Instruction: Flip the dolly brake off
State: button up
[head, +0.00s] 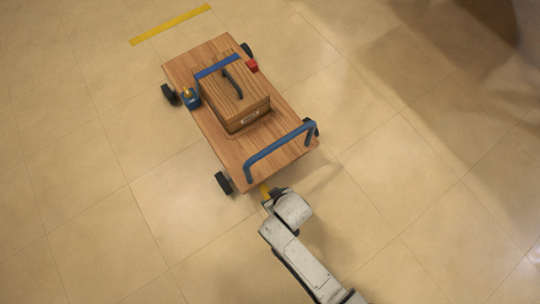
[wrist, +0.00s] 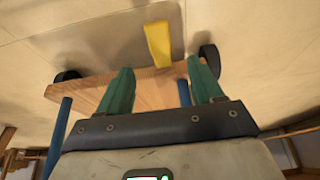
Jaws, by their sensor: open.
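The dolly (head: 185,62) is a flat wooden platform with black wheels and a blue push handle (head: 280,148) at its near end. A yellow lever (head: 265,190), which looks like the brake, sticks out below the handle end, partly hidden by my arm. In the wrist view the yellow lever (wrist: 158,45) stands out from the edge of the wooden deck (wrist: 88,94). My gripper (wrist: 159,66) has two green fingers, spread apart and empty. The lever appears between and beyond the fingertips; I cannot tell whether either finger touches it.
On the deck sit a wooden box (head: 235,100) with a dark handle, a blue strap (head: 217,67), a small blue item (head: 191,98) and a red block (head: 252,66). A yellow floor strip (head: 170,24) lies beyond. The tiled floor around is clear.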

aim_at(267, 194)
jog(key=b+x, duration=0.4)
jog(key=x, duration=0.4)
jog(key=shift+f+b, duration=0.15)
jog(key=shift+b, duration=0.2)
grip_shut()
